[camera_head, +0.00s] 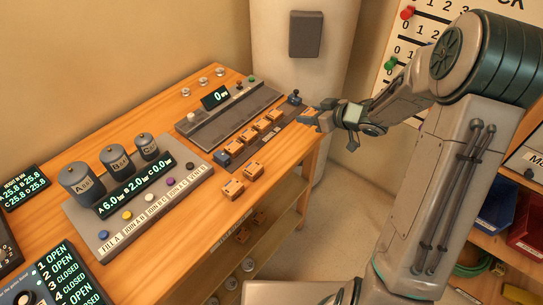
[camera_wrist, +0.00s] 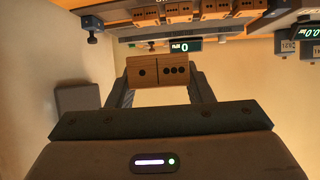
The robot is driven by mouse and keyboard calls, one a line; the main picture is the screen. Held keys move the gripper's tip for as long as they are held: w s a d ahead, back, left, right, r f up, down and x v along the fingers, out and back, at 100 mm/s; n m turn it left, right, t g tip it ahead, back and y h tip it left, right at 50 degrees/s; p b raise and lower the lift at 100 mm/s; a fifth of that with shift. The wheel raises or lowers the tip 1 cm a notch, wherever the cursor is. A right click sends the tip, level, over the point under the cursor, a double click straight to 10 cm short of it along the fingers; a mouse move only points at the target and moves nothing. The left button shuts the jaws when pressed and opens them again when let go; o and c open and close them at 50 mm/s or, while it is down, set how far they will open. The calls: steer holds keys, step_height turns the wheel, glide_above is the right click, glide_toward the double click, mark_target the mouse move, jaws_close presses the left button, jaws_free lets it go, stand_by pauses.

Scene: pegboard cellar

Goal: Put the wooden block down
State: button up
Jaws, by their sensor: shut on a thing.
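My gripper (camera_head: 312,119) is shut on a wooden block (camera_wrist: 158,72) near the table's right end. The block's face shows one dot on the left half and several on the right in the wrist view. In the head view, the fingers partly cover the held block, and I cannot tell its height above the table. Other wooden blocks stand in a row along a dark strip (camera_head: 233,166), left of my gripper. Two more blocks (camera_head: 232,188) (camera_head: 254,170) sit at the table's front edge.
The wooden table (camera_head: 180,116) carries a grey console with three cylinders (camera_head: 115,160) and a long grey device with a display (camera_head: 215,97). A small dark post (camera_head: 295,97) stands behind my gripper. A pale column (camera_head: 305,70) rises behind the table.

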steer(key=shift+a+f+n+g+y, duration=0.2)
steer(key=shift+f+n+g+y, duration=0.1)
steer(key=shift+n+g, duration=0.15)
steer(key=shift+s, duration=0.1)
steer(key=s+a+f, duration=0.1)
steer(key=a+f, duration=0.1)
steer(key=a, duration=0.1)
steer(key=s+a+f+b, duration=0.1)
steer(key=a+f, duration=0.1)
steer(key=a, duration=0.2)
steer(key=s+a+f+b, duration=0.1)
steer(key=s+a+f, duration=0.1)
steer(key=a+f, duration=0.1)
steer(key=shift+a, duration=0.45)
steer(key=shift+f, duration=1.8)
steer(key=shift+f, duration=0.3)
steer(key=o, duration=0.9)
steer(key=shift+o, duration=0.2)
steer(key=shift+r, duration=0.15)
